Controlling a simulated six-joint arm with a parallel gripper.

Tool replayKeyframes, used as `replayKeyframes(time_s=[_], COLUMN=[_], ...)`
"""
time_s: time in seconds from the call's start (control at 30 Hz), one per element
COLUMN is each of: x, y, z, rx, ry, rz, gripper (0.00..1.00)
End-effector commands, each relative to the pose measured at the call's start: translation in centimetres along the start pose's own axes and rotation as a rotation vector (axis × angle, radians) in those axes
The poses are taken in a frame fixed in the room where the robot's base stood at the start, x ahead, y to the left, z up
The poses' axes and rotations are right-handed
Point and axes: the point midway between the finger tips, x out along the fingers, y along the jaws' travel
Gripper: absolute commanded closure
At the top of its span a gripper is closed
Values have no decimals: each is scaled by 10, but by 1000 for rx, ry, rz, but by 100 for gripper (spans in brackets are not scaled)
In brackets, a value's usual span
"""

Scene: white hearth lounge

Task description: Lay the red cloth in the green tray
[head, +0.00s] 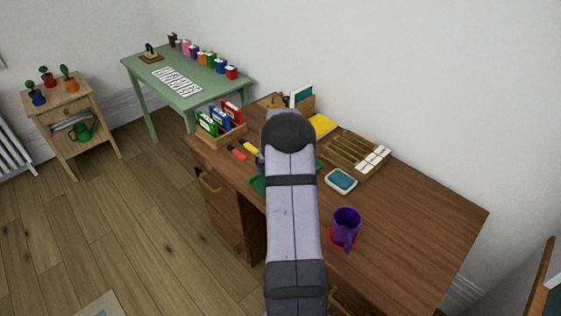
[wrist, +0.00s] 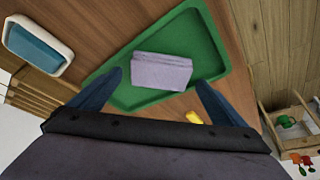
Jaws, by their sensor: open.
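The green tray (wrist: 214,62) lies on the brown desk below my gripper in the wrist view. In the head view only small parts of the tray (head: 257,185) show beside my arm. A pale lilac-grey folded cloth (wrist: 162,72) lies flat inside the tray. I see no cloth that is clearly red in either view. My gripper (wrist: 159,77) is open above the tray, its two blue fingers apart on either side of the cloth, with nothing seen held. The head view hides most of the gripper behind my arm.
A purple mug (head: 346,222) stands on a red base at the desk's front right. A white dish with a blue inside (head: 341,180) and a wooden compartment box (head: 345,155) stand right of my arm. A crate of coloured boxes (head: 222,127) is left. The desk's right end is clear.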

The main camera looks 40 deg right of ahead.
Motion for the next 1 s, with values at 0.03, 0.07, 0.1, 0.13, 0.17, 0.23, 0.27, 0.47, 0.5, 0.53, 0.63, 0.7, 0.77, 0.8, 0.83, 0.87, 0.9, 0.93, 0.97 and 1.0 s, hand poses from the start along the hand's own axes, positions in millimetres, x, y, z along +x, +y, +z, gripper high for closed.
replayKeyframes(time_s=[0.03,0.07,0.1,0.13,0.17,0.23,0.27,0.47,0.5,0.53,0.63,0.7,0.77,0.8,0.83,0.87,0.9,0.93,0.97,1.0], x=[-7,-11,-16,-21,-26,-38,-43,-74,-80,-84,-94,-100,-103,-104,-105,-105,-106,-106,-106,-106], y=[0,0,0,0,0,0,0,0,0,0,0,0,0,0,0,0,0,0,0,0], z=[-1,-1,0,-1,-1,-1,-1,0,0,0,0,0,0,0,0,0,0,0,0,0], rx=[0,0,-1,-1,-1,-1,-1,-1,-1,-1,-1,-1,-1,0,-1,0,0,0,0,0], ry=[4,5,4,5,4,5,5,4,5,4,2,2,1,1,1,1,1,1,1,1], rz=[-1,-1,-1,-1,-1,-1,-1,-1,-1,-1,-1,-1,-1,-1,-1,-1,-1,-1,-1,0], gripper=[4,4,4,4,4,4,4,4,4,4,4,4,4,4,4,4,4,4,4,4])
